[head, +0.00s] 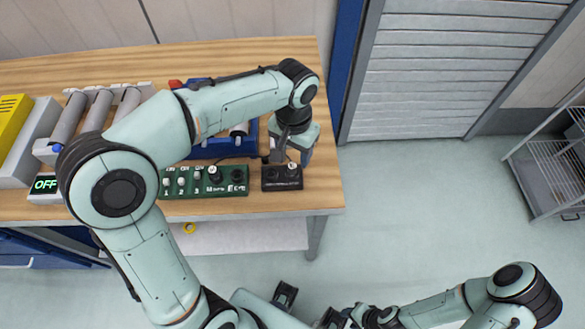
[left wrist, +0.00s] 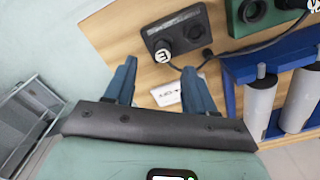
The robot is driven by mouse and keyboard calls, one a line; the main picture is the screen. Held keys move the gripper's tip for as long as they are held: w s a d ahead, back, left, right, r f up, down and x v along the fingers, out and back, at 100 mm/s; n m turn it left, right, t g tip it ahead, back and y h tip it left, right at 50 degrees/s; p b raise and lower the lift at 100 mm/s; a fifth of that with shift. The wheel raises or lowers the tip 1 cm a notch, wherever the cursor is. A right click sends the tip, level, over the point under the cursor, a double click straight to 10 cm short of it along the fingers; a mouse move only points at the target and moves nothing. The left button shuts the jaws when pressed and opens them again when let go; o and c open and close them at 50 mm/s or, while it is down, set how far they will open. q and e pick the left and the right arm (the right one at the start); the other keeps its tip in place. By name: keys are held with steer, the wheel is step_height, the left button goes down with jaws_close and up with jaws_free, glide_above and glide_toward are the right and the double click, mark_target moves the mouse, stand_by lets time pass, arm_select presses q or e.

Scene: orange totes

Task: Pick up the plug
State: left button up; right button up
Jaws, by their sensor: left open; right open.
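The plug (head: 292,167) is a small black cylinder with a white "E" label on its end. It stands in a black socket box (head: 268,185) at the right front of the bench. The plug (left wrist: 162,53) and box (left wrist: 185,18) also show in the left wrist view, with a cable at the plug. My left gripper (head: 290,152) is just above the plug; its open, empty fingers (left wrist: 160,82) point towards it without holding it. My right gripper (head: 340,317) is low at the bottom edge, away from the bench, small and partly hidden.
A green switch panel (head: 205,182) adjoins the socket box on the left. A blue rack (head: 210,150) lies behind it, partly behind my left arm. Grey rollers (head: 98,110) and a yellow item (head: 12,118) are farther left.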

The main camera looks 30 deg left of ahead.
mark_target(292, 165)
arm_select(q)
steer(key=f, duration=0.5)
steer(key=shift+a+f, duration=0.25)
steer(key=shift+f, duration=0.05)
steer(key=shift+c, duration=0.3)
jaws_close()
